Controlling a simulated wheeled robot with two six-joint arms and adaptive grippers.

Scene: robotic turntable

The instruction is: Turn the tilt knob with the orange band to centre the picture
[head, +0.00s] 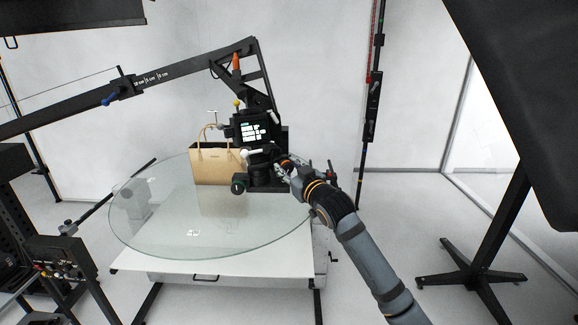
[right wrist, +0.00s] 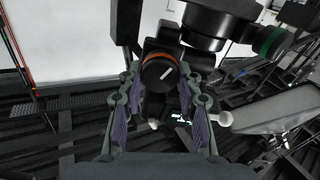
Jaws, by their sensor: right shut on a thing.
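The tilt knob with the orange band (right wrist: 158,73) is a black round knob with a slanted white line on its face. It shows in the right wrist view between the fingers of my right gripper (right wrist: 165,78), which are shut on it. In the head view, my right gripper (head: 288,167) reaches the camera head from the right and its fingers cover most of the knob. The black camera rig (head: 262,172) hangs from a boom, with a small lit screen (head: 258,131); its picture is too small to read. My left gripper is not in view.
A tan handbag (head: 213,168) stands on the round glass turntable (head: 150,225), just left of the camera. The boom (head: 180,72) runs in from the left. A black stand (head: 372,95) rises behind, and another stand (head: 480,278) is at right. A white handle (right wrist: 222,118) is near the fingers.

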